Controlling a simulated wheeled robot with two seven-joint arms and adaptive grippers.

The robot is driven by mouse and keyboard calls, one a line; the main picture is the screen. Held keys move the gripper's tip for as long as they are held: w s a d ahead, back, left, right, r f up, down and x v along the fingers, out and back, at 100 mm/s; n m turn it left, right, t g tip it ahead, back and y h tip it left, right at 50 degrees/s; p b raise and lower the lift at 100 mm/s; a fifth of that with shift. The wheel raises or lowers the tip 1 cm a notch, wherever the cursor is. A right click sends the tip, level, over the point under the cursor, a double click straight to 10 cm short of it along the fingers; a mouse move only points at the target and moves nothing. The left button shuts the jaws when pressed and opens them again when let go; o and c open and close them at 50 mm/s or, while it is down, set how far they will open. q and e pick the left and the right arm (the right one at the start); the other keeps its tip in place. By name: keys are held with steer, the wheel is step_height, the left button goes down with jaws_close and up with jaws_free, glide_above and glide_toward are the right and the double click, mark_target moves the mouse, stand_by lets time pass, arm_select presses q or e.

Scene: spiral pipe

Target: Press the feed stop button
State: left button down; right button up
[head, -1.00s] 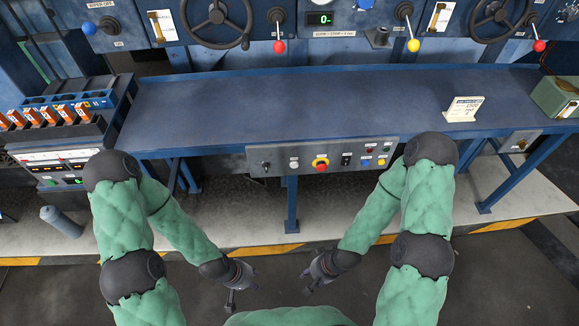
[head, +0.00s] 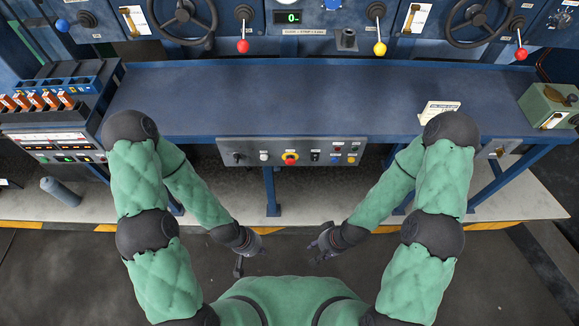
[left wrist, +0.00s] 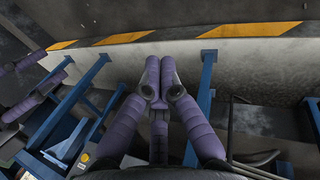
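A grey control panel (head: 234,145) hangs below the front edge of the blue bench. It carries a red mushroom button (head: 290,159) on a yellow ring, a white button (head: 264,156), a dark switch and several small coloured buttons. Their labels are too small to read. My left gripper (head: 258,250) hangs low, in front of and below the panel, touching nothing. My right gripper (head: 315,250) hangs low to the right, with fingers apart and empty.
The blue bench top (head: 280,95) is mostly clear, with a small sign (head: 438,111) at right and a green box (head: 548,106) beyond. A blue leg (head: 271,192) stands below the panel. Floor before the panel is free.

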arm_select(q)
steer(key=s+d+f+n+g+h+b, duration=0.1)
steer(key=s+d+n+g+h+b, duration=0.1)
steer(key=s+n+g, duration=0.5)
steer(key=d+r+n+t+h, duration=0.35)
steer(key=d+n+h, duration=0.25)
steer(key=n, duration=0.7)
steer(key=w+r+n+t+h, duration=0.45)
steer(key=w+n+t, duration=0.25)
steer(key=w+n, duration=0.45)
steer(key=w+a+r+n+t+y+b, duration=0.1)
steer(key=w+a+r+n+t+y, duration=0.1)
steer(key=w+a+n+t, duration=0.4)
steer(key=w+n+t+y, duration=0.1)
steer(key=w+n+t, duration=0.2)
steer(key=w+n, duration=0.1)
steer(key=shift+n+y, duration=0.35)
steer(key=shift+n, duration=0.1)
